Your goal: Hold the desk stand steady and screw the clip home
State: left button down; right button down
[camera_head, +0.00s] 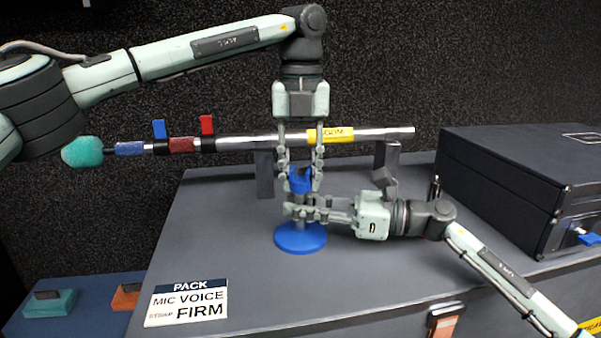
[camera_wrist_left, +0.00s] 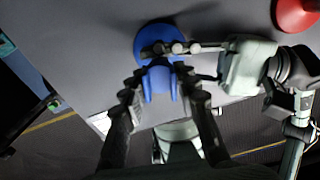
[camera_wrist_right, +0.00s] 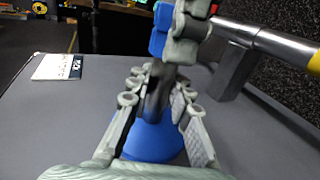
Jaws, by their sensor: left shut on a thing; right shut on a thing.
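The desk stand (camera_head: 300,238) has a round blue base on the grey case top and a short grey post. It stands upright. The blue clip (camera_head: 300,178) sits at the top of the post. My left gripper (camera_head: 300,186) comes straight down from above and is shut on the clip. My right gripper (camera_head: 298,211) reaches in level from the right and is shut on the post, below the clip. The left wrist view shows the clip (camera_wrist_left: 160,82) between the fingers. The right wrist view shows the post (camera_wrist_right: 155,98) between the fingers. The joint between clip and post is mostly hidden by fingers.
A metal pole (camera_head: 375,134) with a teal foam tip (camera_head: 82,152) lies on grey brackets (camera_head: 266,176) just behind. A black case (camera_head: 515,185) stands at right. A printed card (camera_head: 187,303) lies front left. The case top left of the stand is clear.

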pick_arm(q)
jog(key=m, duration=0.7)
jog(key=shift+m, duration=0.4)
jog(key=m, duration=1.4)
jog(key=shift+m, duration=0.3)
jog(key=m, duration=0.4)
jog(key=shift+m, duration=0.3)
jog(key=m, duration=0.4)
jog(key=c, duration=1.1)
grip_release()
jog(key=shift+c, duration=0.2)
